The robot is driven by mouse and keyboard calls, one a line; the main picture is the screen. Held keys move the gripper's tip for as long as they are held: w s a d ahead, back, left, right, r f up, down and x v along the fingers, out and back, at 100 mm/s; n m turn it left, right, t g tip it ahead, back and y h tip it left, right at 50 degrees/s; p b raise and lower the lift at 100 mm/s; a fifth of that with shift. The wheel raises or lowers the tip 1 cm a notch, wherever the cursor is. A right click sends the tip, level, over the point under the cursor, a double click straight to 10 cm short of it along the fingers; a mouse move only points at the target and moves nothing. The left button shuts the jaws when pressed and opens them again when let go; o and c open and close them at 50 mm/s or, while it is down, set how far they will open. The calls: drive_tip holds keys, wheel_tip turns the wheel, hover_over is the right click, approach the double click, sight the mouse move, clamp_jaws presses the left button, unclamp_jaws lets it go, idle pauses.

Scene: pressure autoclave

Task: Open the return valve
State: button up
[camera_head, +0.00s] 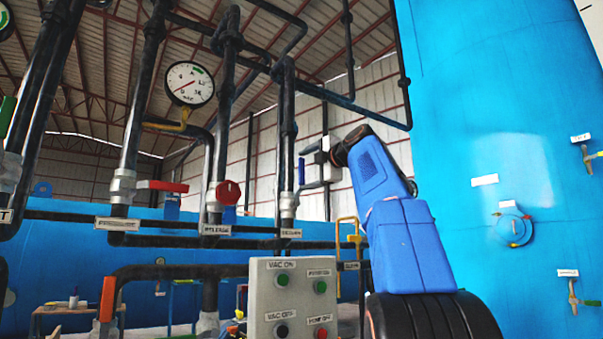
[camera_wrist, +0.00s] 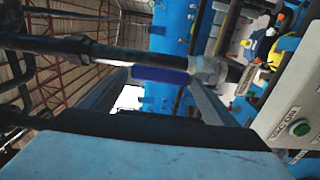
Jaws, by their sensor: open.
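No tag that I can make out reads "return", so I cannot tell which valve is the return valve. A valve with an upright blue lever (camera_head: 301,171) sits on a black vertical pipe, above a small blurred tag (camera_head: 290,233). My gripper (camera_head: 310,168) is open right beside this lever, with its jaws at the lever's height. I cannot tell whether they touch it. In the sideways wrist view the blue lever (camera_wrist: 160,75) lies along the pipe, just beyond my gripper. A valve with a red lever (camera_head: 168,186) and one with a red round handle (camera_head: 228,192) stand to the left.
A grey button box (camera_head: 290,300) stands low in front of the pipes. A round gauge (camera_head: 190,84) hangs above. A large blue tank (camera_head: 480,120) with small valves fills the right side. An orange lever (camera_head: 107,298) is at the lower left.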

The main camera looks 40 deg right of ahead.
drive_tip(key=s, duration=1.4)
drive_tip(key=shift+a, duration=0.25)
drive_tip(key=a+f+m+g+y, duration=0.15)
drive_tip(key=a+f+m, duration=0.35)
drive_tip(key=f, duration=0.8)
drive_tip(key=a+f+m+g, duration=0.25)
drive_tip(key=a+f, duration=0.45)
drive_tip(key=f, duration=0.5)
drive_tip(key=a+f+m+g+y, duration=0.1)
drive_tip(key=a+f+m+g, duration=0.4)
drive_tip(key=f, duration=0.8)
drive_tip(key=s+a+f+m+g, duration=0.1)
drive_tip(key=s+a+f, duration=0.2)
drive_tip(key=f, duration=0.9)
drive_tip(key=s+a+f+m+g+h, duration=0.1)
drive_tip(key=s+a+f+m, duration=0.1)
drive_tip(key=s+f, duration=0.7)
drive_tip(key=s+a+f+m+g+h, duration=0.1)
drive_tip(key=s+a+f, duration=0.3)
drive_tip(key=f, duration=1.3)
drive_tip(key=s+m+g, duration=0.1)
drive_tip(key=s, duration=0.2)
drive_tip(key=shift+a, duration=0.4)
drive_tip(key=shift+s, duration=0.1)
